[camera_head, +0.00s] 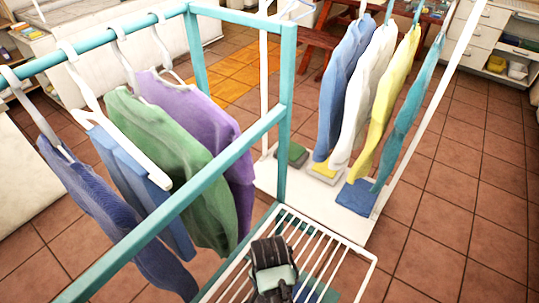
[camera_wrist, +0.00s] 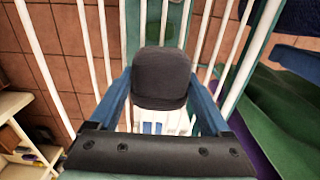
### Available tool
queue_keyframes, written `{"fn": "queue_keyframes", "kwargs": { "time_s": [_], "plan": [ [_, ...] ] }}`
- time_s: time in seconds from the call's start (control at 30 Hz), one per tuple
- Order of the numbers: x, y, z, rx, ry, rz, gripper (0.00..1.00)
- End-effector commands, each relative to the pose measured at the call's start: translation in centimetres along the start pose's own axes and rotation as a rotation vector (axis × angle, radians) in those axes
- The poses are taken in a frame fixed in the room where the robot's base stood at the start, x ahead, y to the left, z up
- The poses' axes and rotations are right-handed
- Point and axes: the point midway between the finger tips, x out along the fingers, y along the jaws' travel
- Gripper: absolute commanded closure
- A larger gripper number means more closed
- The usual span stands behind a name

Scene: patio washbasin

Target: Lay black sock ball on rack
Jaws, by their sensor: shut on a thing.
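The black sock ball (camera_wrist: 161,72) is a dark, rounded bundle in the middle of the wrist view. My gripper (camera_wrist: 161,92) has its blue fingers on either side of the ball and is shut on it. The white-barred rack (camera_wrist: 92,62) lies beyond the ball in that view. In the head view the rack (camera_head: 318,238) is at the bottom centre, and my gripper (camera_head: 274,272) is over its bars. I cannot clearly separate the ball from my dark gripper parts there, nor tell whether the ball touches the bars.
A teal frame (camera_head: 285,150) stands left of the rack, with blue, green and purple garments (camera_head: 165,140) on hangers. A white stand (camera_head: 330,205) behind holds more hanging garments and folded cloths. Rack bars to the right of my gripper look bare. Tiled floor lies below.

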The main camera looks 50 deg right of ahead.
Motion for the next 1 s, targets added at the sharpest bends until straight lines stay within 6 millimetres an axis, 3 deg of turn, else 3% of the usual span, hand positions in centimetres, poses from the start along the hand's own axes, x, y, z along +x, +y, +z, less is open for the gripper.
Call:
{"fn": "queue_keyframes", "kwargs": {
  "time_s": [0.1,0.47,0.5,0.57,0.83,1.0],
  "plan": [
    [1.0,0.0,0.0,0.001,0.0,0.0,0.73],
    [1.4,0.0,0.0,0.001,0.001,-0.001,0.73],
    [1.3,0.0,0.0,0.001,0.001,-0.001,0.13],
    [1.3,0.0,0.0,0.001,0.001,-0.001,0.03],
    [1.2,0.0,0.0,0.001,0.001,-0.001,0.0],
    [-0.4,-0.1,-0.1,0.001,0.003,-0.003,0.0]
  ]
}}
